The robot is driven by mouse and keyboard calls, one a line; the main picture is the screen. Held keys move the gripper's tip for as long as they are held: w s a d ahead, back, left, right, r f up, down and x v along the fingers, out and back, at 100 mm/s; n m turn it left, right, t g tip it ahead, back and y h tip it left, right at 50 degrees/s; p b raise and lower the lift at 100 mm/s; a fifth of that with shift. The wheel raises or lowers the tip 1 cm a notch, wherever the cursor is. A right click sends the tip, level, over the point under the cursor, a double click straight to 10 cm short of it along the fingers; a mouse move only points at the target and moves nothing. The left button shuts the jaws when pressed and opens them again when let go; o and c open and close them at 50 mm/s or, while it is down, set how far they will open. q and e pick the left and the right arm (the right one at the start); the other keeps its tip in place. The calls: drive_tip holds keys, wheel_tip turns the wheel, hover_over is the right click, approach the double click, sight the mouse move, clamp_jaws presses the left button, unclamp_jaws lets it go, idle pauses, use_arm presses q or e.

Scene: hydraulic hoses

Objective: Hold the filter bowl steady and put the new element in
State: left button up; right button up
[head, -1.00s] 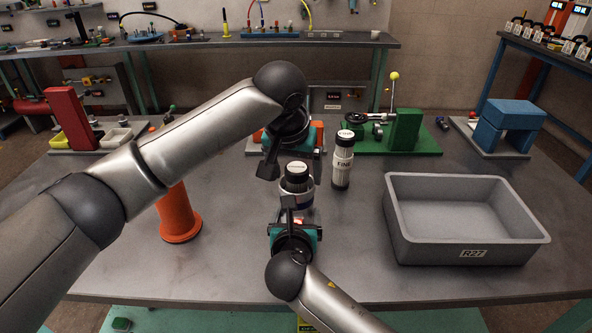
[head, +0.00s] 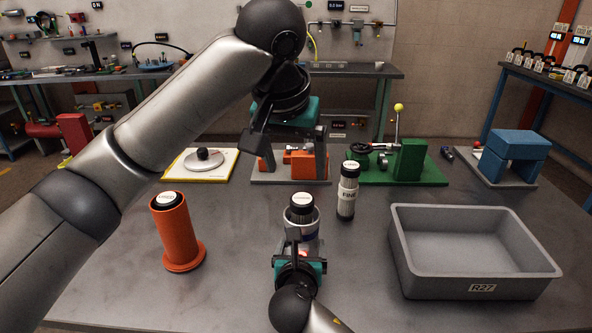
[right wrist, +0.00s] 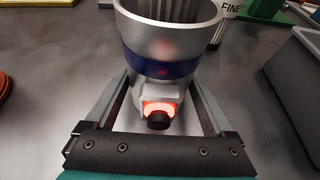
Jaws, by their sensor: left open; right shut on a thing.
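The silver filter bowl (head: 306,243) with a blue band stands on the table, upright. My right gripper (head: 297,248) is shut on it from the front; in the right wrist view the fingers lie on both sides of the bowl (right wrist: 165,95). An element (head: 302,208) with a black cap and white label stands in the bowl, its top above the rim. Its pleats (right wrist: 170,12) show inside the bowl in the wrist view. My left gripper (head: 290,148) is open and empty, above and behind the bowl. Another element marked FINE (head: 347,190) stands behind right of the bowl.
An orange cylinder (head: 178,235) with a black-capped, labelled top stands at left. A grey bin (head: 475,290) sits at right. Behind are an orange fixture (head: 305,162), a green lever stand (head: 410,160) and a blue block (head: 515,145). The front table is mostly clear.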

drive_tip(key=o, duration=1.4)
drive_tip(key=shift+c, duration=0.2)
